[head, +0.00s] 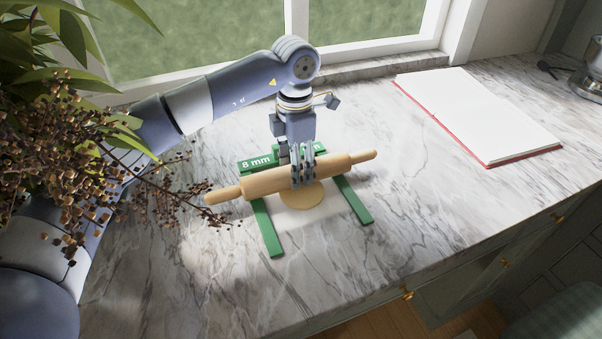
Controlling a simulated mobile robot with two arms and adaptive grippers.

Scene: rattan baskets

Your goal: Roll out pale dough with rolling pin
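The wooden rolling pin (262,184) lies slanted across two green guide strips (266,228), its right end farther back. The pale dough (303,201) is a flat, rounded piece under the middle of the pin, partly hidden by it. My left gripper (303,177) points down at the middle of the pin, with its fingers around the barrel; it appears shut on it. The far fingers are partly hidden. My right gripper is not in the head view.
A green bar marked "8 mm" (257,163) joins the strips at the back. An open book with a red cover (478,115) lies at the back right. A leafy plant with brown berries (75,150) hangs over the left side. The marble counter (430,200) is clear to the right.

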